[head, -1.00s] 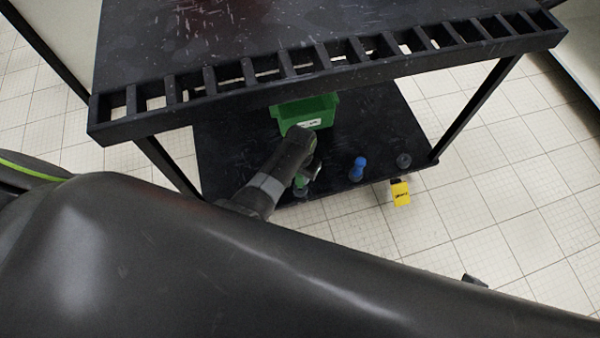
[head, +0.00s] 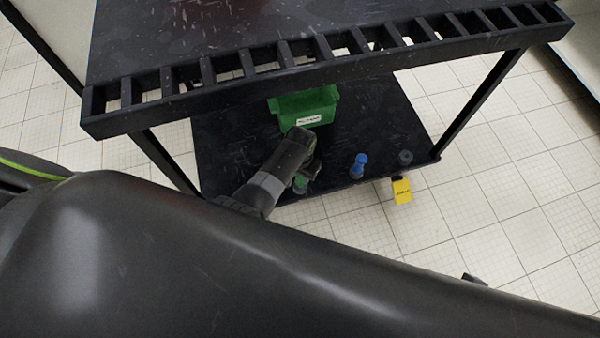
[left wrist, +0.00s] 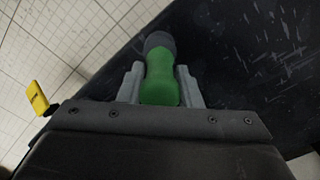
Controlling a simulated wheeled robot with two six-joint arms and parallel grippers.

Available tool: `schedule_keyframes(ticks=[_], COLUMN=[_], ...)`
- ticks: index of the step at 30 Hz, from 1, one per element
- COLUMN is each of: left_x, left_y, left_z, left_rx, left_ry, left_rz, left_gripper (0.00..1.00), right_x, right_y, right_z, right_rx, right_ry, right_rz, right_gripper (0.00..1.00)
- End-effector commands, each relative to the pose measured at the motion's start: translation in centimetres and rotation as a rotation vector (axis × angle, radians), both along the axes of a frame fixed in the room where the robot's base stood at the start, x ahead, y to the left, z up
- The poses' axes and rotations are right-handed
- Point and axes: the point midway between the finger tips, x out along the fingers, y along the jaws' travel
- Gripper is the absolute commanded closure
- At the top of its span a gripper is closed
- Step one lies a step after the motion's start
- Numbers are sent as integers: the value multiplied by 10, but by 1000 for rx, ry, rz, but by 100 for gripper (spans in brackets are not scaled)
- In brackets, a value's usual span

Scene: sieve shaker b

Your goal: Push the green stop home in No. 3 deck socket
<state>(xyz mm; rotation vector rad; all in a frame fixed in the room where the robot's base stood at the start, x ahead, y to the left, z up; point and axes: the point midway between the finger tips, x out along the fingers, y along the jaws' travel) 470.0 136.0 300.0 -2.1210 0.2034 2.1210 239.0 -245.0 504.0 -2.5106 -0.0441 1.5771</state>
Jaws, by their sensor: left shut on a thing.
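The green stop (left wrist: 160,80) is between the two fingers of my left gripper (left wrist: 160,72) in the left wrist view. The gripper is shut on it. The far end of the stop meets a dark round socket (left wrist: 159,41) on the deck; I cannot tell how deep it sits. In the head view the green stop (head: 300,184) shows only partly beside my left gripper (head: 307,174), low over the front edge of the lower deck (head: 228,150). No socket number is readable. My right gripper is not in view.
A blue stop (head: 359,164) stands upright to the right on the deck, and a dark socket (head: 405,157) lies beyond it. A green bin (head: 318,105) is behind. A yellow tag (head: 402,191) hangs at the front edge. The slotted upper shelf (head: 330,62) overhangs the deck.

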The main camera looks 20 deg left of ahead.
Motion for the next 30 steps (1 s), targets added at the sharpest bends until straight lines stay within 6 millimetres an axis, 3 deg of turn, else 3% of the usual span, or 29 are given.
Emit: schedule_keyframes(ticks=[18,19,24,30], left_x=[1,1,0,0], left_y=[0,0,0,0], left_z=[-16,-15,-15,-15], left_rx=[0,0,0,0], left_ry=[-1,-1,-1,0], left_rz=[0,0,0,0], left_gripper=[92,65,43,43], right_x=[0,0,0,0], right_y=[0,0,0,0], right_z=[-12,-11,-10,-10], right_rx=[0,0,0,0], right_ry=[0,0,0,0], right_rz=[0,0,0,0], right_gripper=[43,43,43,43])
